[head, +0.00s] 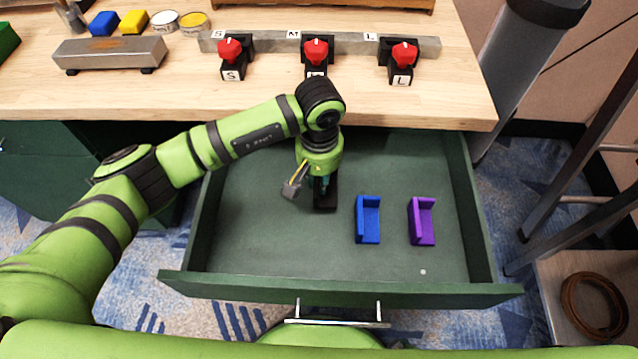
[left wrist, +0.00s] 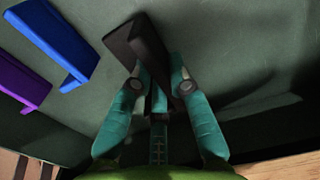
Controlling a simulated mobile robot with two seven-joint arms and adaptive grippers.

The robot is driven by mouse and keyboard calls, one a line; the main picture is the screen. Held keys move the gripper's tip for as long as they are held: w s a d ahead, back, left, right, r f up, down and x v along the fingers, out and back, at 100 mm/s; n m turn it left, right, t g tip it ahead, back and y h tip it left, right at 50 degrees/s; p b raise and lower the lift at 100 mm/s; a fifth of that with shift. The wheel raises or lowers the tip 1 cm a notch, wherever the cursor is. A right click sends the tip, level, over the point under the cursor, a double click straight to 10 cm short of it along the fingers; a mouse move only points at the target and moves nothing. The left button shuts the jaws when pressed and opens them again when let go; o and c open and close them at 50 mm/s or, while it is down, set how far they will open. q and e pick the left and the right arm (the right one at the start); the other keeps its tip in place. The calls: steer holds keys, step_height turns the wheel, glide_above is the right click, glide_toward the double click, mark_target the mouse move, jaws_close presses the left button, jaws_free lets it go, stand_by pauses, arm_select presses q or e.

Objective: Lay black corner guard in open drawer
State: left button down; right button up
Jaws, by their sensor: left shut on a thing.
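The black corner guard (head: 325,199) is inside the open green drawer (head: 265,245), left of the other guards. It also shows in the left wrist view (left wrist: 140,45), between the teal fingers. My left gripper (head: 321,184) reaches down into the drawer and is shut on the black corner guard; the fingers show in the left wrist view (left wrist: 157,88). The guard is at or close to the drawer floor; I cannot tell whether it touches. The gripper and wrist hide part of it in the head view. My right gripper is not in view.
A blue corner guard (head: 368,220) and a purple one (head: 422,222) lie to the right in the drawer. Red knobs (head: 316,50) on black clamps stand along a metal bar on the wooden worktop (head: 200,97). The drawer's left and front floor is clear.

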arm_select(q)
step_height(320, 180, down, 2)
steer(key=shift+f, duration=0.35)
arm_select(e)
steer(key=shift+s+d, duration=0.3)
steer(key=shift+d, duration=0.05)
arm_select(q)
steer(key=shift+f, duration=0.1)
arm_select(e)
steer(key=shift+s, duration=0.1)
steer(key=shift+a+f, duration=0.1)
